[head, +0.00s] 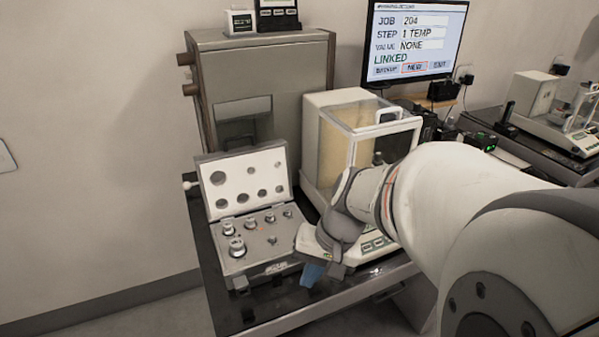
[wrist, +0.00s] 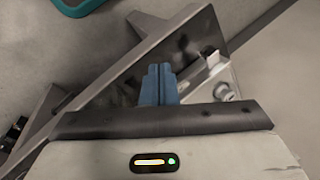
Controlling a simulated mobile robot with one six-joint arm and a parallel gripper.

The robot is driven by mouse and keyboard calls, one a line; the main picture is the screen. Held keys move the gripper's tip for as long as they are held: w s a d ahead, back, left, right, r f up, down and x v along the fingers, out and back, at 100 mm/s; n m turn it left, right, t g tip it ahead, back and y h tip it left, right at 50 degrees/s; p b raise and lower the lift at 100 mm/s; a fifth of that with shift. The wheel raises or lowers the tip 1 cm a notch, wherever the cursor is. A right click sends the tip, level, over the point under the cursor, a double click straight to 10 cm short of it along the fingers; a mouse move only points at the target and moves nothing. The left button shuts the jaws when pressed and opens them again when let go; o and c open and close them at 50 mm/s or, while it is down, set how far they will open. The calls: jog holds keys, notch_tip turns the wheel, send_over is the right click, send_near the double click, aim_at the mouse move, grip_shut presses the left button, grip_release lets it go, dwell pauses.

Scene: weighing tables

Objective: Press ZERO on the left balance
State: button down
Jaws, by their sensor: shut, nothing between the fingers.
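The left balance (head: 312,150) is a white box with a glass-sided chamber, standing on the near table. Part of its green-marked key panel (head: 376,244) shows beside my wrist. I cannot read the key labels, and my arm hides much of the balance's front. My gripper (head: 313,274) has blue fingertips and is shut and empty. It is in front of the balance, to the left of the visible keys, near the table's front edge. In the wrist view the blue fingers (wrist: 158,84) are together with nothing between them, and no balance key can be made out.
An open weight case (head: 265,240) with several metal weights stands left of the balance. A grey cabinet (head: 262,75) is behind it. A monitor (head: 414,40) reads "STEP 1 TEMP" and "LINKED". Another balance (head: 545,108) stands on the right table. A teal object (wrist: 76,6) shows in the wrist view.

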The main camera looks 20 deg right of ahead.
jog(key=w+d+m+t+y+p, duration=0.1)
jog(key=w+d+m+t+y, duration=0.15)
jog(key=w+d+m, duration=0.2)
jog(key=m+t+h+p, duration=0.25)
jog(key=m+t, duration=0.65)
jog(key=m, duration=0.5)
send_over(378, 243)
jog(key=s+d, duration=0.1)
jog(key=s, duration=0.5)
notch_tip(378, 243, down, 3)
jog(key=shift+w+d+h, duration=0.1)
jog(key=shift+w+h, duration=0.05)
jog(key=shift+h, duration=0.15)
jog(key=shift+f, duration=0.15)
jog(key=shift+w+a+f+b, duration=0.1)
jog(key=shift+w+f+b, duration=0.45)
jog(key=shift+f+b, duration=0.65)
jog(key=shift+w+a+f+b, duration=0.1)
jog(key=shift+w+f+b, duration=0.55)
jog(key=shift+f, duration=0.85)
jog(key=shift+w+f+b, duration=0.4)
jog(key=shift+f+b, duration=0.75)
jog(key=shift+f, duration=0.2)
jog(key=shift+f, duration=0.1)
jog(key=shift+w+f+b, duration=0.15)
jog(key=shift+f+b, duration=0.15)
jog(key=shift+b, duration=0.45)
